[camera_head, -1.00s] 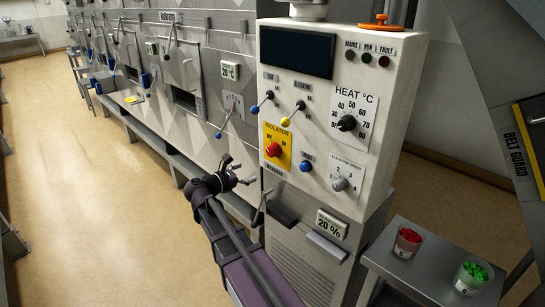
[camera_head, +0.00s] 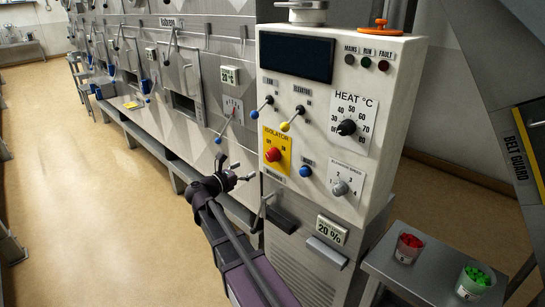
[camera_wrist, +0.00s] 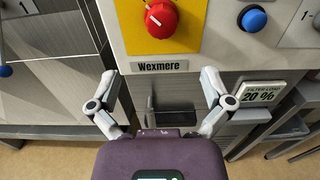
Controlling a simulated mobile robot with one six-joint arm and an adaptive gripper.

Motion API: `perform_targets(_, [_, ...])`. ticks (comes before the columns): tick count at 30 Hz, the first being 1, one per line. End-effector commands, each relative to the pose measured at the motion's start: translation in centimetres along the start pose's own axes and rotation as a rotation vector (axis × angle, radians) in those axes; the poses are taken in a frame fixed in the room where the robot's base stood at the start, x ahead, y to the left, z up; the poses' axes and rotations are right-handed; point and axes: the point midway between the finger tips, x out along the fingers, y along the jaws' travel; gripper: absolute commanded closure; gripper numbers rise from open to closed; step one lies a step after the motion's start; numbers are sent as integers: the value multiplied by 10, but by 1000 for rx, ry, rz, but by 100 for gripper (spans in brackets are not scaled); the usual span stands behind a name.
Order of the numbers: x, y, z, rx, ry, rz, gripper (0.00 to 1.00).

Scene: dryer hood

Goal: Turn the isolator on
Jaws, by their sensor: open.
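The isolator is a red rotary knob (camera_head: 273,154) on a yellow plate (camera_head: 285,143) marked ISOLATOR, at the lower left of the white control panel's face. In the wrist view the red knob (camera_wrist: 160,18) is at the top centre on the yellow plate, above a "Wexmere" label (camera_wrist: 162,66). OFF and ON marks flank the knob in the head view. My gripper (camera_head: 238,170) is open and empty, below and left of the plate and apart from the panel. In the wrist view its two fingers (camera_wrist: 158,83) are spread wide below the knob.
A blue button (camera_head: 305,171) sits right of the isolator. A side table (camera_head: 420,278) with two cups stands at the right.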

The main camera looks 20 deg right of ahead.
Motion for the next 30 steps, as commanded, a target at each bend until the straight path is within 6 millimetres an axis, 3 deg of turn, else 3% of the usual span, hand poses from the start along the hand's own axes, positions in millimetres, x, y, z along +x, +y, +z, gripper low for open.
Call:
perform_targets(21, [100, 0, 0, 1, 0, -1, 0])
perform_targets(30, [120, 0, 0, 1, 0, 0, 0])
